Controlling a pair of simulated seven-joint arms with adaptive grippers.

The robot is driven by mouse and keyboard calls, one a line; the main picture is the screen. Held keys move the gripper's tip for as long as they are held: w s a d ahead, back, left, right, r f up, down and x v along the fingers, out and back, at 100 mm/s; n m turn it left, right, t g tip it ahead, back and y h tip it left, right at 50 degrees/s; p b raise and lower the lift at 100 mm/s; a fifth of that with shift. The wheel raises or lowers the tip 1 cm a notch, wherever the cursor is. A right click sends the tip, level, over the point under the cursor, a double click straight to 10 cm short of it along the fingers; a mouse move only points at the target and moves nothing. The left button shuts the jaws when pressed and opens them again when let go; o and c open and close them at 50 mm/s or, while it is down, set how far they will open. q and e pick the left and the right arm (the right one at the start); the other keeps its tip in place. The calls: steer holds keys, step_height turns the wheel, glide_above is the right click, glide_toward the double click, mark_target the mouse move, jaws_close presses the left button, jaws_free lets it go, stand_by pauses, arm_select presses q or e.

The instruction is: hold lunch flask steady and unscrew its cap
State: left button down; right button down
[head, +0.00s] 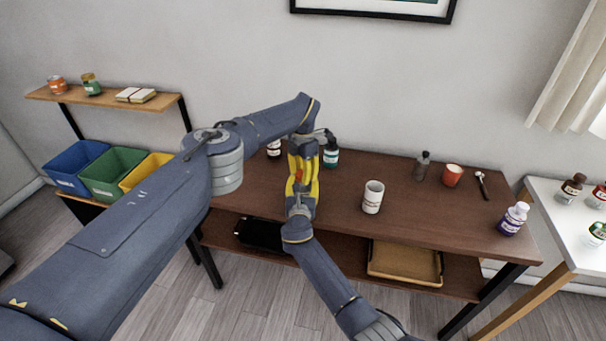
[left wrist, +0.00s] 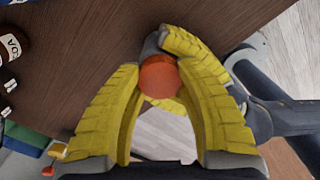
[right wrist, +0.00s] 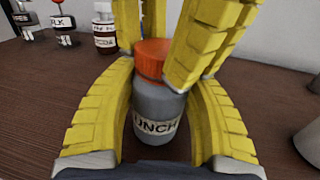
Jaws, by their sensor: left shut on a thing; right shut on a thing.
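The lunch flask (right wrist: 155,122) is a grey bottle with a "LUNCH" label, standing upright in the right wrist view. Its orange-red cap (right wrist: 151,58) is on top; the cap also shows in the left wrist view (left wrist: 158,78). My right gripper (right wrist: 158,105) is shut on the flask body, with yellow fingers on both sides. My left gripper (left wrist: 162,82) is shut on the cap from above.
A tray (head: 405,264) is on the shelf below. Bins (head: 112,175) are at left.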

arm_select(q)
steer(key=n, duration=0.4)
steer(key=shift+n, duration=0.3)
arm_select(e)
steer(key=shift+f, duration=0.15)
arm_select(q)
steer(key=n, duration=0.4)
steer(key=shift+n, duration=0.3)
steer(key=n, duration=0.4)
steer(key=shift+n, duration=0.3)
steer(key=n, duration=0.2)
steer(key=shift+n, duration=0.4)
steer(key=n, duration=0.4)
steer(key=shift+n, duration=0.3)
steer(key=n, duration=0.4)
steer(key=shift+n, duration=0.3)
steer(key=n, duration=0.4)
steer(key=shift+d+n, duration=0.1)
steer(key=shift+n, duration=0.2)
steer(key=n, duration=0.4)
steer(key=shift+r, duration=0.1)
